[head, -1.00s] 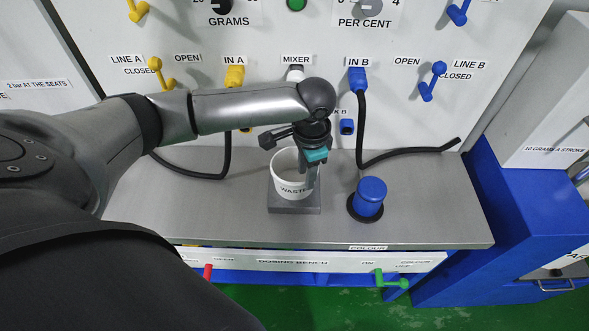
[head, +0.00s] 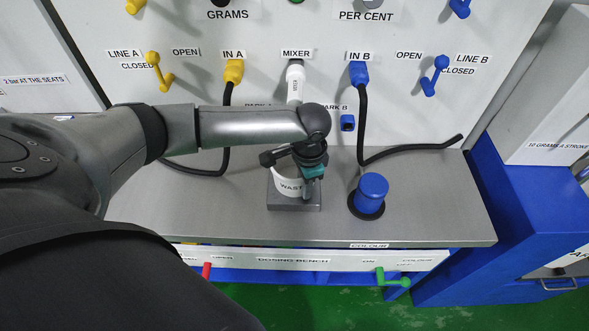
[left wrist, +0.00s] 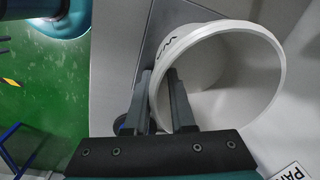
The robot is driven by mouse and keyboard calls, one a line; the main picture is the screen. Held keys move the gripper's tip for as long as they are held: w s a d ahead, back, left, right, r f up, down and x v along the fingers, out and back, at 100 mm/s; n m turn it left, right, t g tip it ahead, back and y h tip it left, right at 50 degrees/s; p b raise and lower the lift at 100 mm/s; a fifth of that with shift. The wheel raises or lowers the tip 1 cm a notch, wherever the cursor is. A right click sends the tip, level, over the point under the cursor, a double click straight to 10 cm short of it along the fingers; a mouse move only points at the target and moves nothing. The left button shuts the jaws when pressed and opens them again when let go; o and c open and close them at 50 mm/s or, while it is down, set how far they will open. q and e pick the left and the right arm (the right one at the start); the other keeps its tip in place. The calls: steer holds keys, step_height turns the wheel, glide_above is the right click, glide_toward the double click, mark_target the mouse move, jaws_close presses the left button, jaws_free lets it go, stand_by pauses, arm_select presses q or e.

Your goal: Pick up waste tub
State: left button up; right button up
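The white waste tub (head: 288,187) stands upright on a grey square stand (head: 294,207) on the bench, partly covered by my left gripper (head: 308,188) in the head view. In the left wrist view the tub (left wrist: 225,75) is seen from above and looks empty inside. My left gripper (left wrist: 160,80) has its two dark fingers on either side of the tub's wall, one inside and one outside. The fingers are apart with the rim between them, and I see no clear grip on it. My right gripper is in neither view.
A blue capped cylinder (head: 371,195) stands on the bench right of the tub. The white mixer nozzle (head: 295,82) is on the panel behind. Black hoses (head: 362,130) hang from IN A and IN B.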

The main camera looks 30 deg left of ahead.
arm_select(q)
jaws_close()
stand_by(1.1)
